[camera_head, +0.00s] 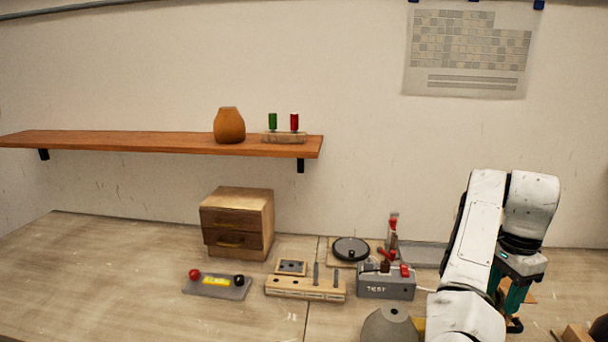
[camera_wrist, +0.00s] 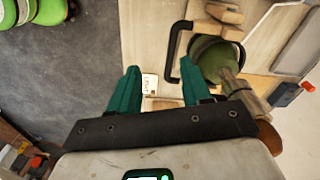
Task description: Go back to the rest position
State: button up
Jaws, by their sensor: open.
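My gripper (camera_head: 514,300) hangs low over the right part of the workbench in the head view, partly hidden by my own white arm. In the wrist view the two teal fingers of my gripper (camera_wrist: 158,80) stand apart, with nothing held between them. A small pale labelled piece (camera_wrist: 149,84) shows in the gap beyond the fingers.
A grey TEST box (camera_head: 386,287), a wooden block with rods (camera_head: 305,289) and a grey cone (camera_head: 390,327) stand left of my arm. A drawer box (camera_head: 237,224) sits farther left, below a wooden shelf (camera_head: 120,141). The bench's left part is clear.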

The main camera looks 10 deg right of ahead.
jog(key=s+f+n+h, duration=0.3)
jog(key=s+f+n, duration=0.4)
jog(key=s+f, duration=0.85)
jog(key=s+a+f+n+y, duration=0.1)
jog(key=s+a+f+n, duration=0.4)
jog(key=s+a, duration=0.4)
jog(key=s+a+f+n+t+y, duration=0.1)
jog(key=s+a+f+n+y, duration=0.1)
jog(key=s+a+f+n, duration=0.3)
jog(key=s+a, duration=0.4)
jog(key=shift+s+f, duration=0.2)
jog(key=shift+s, duration=0.05)
jog(key=shift+a, duration=0.1)
dwell(0.7)
